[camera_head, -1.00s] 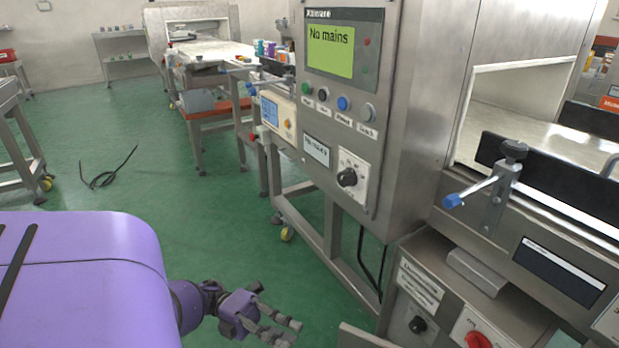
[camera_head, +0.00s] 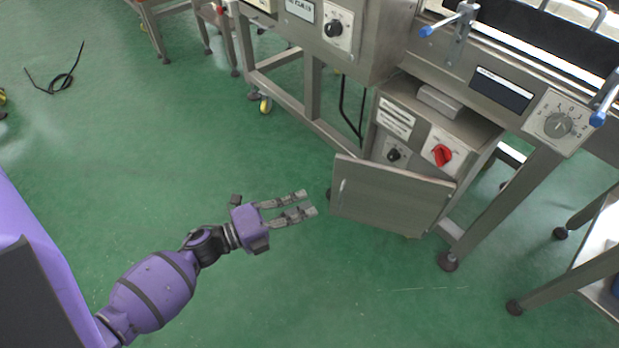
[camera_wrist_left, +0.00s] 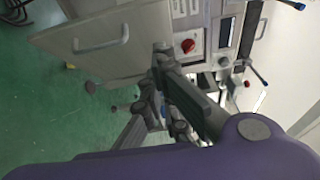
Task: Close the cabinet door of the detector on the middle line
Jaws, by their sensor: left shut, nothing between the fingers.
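The cabinet door (camera_head: 390,196) is a grey metal panel standing open at the front of the detector's lower cabinet (camera_head: 415,135). The cabinet carries a red rotary switch and a black knob. My left gripper (camera_head: 308,202) is shut and empty, just left of the door's free edge, with a small gap in the picture. In the left wrist view the door (camera_wrist_left: 120,45) shows its bar handle (camera_wrist_left: 102,42), and my gripper fingers (camera_wrist_left: 150,95) are in front of the cabinet. My right gripper is not in view.
The detector's steel frame and legs (camera_head: 447,261) stand to the right of the door. Another stand with a caster (camera_head: 265,104) is behind. A black cable (camera_head: 62,78) lies on the floor at far left. The green floor around my left arm is clear.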

